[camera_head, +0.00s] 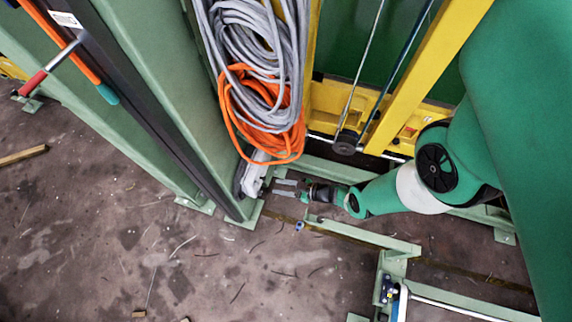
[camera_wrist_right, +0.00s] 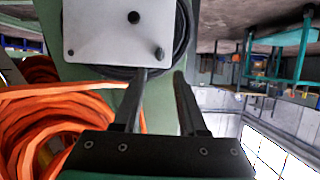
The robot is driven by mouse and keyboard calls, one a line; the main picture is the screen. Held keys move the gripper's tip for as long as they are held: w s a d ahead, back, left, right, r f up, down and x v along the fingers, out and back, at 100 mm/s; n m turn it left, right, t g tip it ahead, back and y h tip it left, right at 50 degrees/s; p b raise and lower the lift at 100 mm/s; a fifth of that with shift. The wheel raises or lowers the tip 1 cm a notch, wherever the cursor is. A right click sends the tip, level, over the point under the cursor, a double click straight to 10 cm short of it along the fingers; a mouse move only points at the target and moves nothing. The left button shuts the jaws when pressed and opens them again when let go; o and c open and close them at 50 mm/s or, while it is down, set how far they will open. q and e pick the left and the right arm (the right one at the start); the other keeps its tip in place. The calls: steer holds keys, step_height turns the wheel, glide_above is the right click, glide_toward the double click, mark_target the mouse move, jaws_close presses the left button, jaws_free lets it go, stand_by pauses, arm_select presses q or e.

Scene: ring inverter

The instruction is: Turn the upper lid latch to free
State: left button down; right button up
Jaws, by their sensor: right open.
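My right gripper (camera_head: 285,188) is low in the middle of the head view, with its fingers apart and nothing between them. It points left toward a pale grey box (camera_head: 256,170) on the green post. In the right wrist view the gripper (camera_wrist_right: 162,76) is open, its fingertips just below a light grey plate (camera_wrist_right: 105,38). The plate has a dark round knob and small dark pegs near its lower edge. The left fingertip looks close to the plate; I cannot tell whether it touches. I cannot tell which part is the upper lid latch. My left gripper is not in view.
Grey cable coils (camera_head: 250,45) and an orange cable coil (camera_head: 240,115) hang just above the gripper; the orange one (camera_wrist_right: 45,125) fills the left of the wrist view. A green post (camera_head: 165,90) stands at left. A low green rail (camera_head: 365,232) lies below my arm.

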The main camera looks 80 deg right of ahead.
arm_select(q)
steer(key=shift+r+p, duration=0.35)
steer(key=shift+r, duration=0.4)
arm_select(e)
steer(key=v, duration=0.3)
